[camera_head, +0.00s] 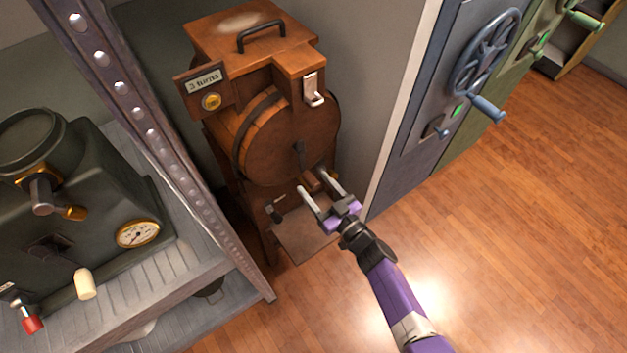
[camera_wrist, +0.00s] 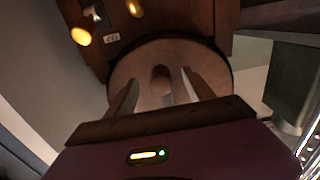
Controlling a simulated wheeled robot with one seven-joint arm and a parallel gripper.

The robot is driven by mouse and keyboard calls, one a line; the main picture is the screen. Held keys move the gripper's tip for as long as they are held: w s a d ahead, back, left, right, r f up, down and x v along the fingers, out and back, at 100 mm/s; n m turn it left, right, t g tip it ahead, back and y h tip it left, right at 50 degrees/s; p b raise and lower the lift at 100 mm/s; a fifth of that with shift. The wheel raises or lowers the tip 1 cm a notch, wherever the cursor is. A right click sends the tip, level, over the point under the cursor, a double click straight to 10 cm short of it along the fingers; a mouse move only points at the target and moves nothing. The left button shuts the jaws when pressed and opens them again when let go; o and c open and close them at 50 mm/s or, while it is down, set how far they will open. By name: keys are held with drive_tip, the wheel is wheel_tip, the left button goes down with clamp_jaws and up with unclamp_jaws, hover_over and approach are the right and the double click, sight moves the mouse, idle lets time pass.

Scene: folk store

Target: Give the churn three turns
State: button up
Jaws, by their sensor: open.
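The wooden churn (camera_head: 285,140) is a barrel on a brown stand, with its round end facing me. A dark crank (camera_head: 299,150) sits at the middle of that end and reaches down to a brown wooden handle (camera_head: 314,181). My gripper (camera_head: 318,182) is open, its two pale fingers on either side of the handle. In the wrist view, the round barrel end (camera_wrist: 190,65) fills the middle, and the handle (camera_wrist: 161,79) shows end-on between the open fingers. I cannot tell whether the fingers touch it.
A sign plate (camera_head: 205,85) with a yellow button is on the churn's upper left. A metal shelf (camera_head: 190,275) with a dark gauge machine (camera_head: 75,190) stands at left. A blue cabinet with a handwheel (camera_head: 485,52) is at right. Wooden floor (camera_head: 500,220) is clear at lower right.

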drive_tip(key=p+v, duration=0.4)
drive_tip(key=v, duration=0.3)
idle(0.5)
idle(0.4)
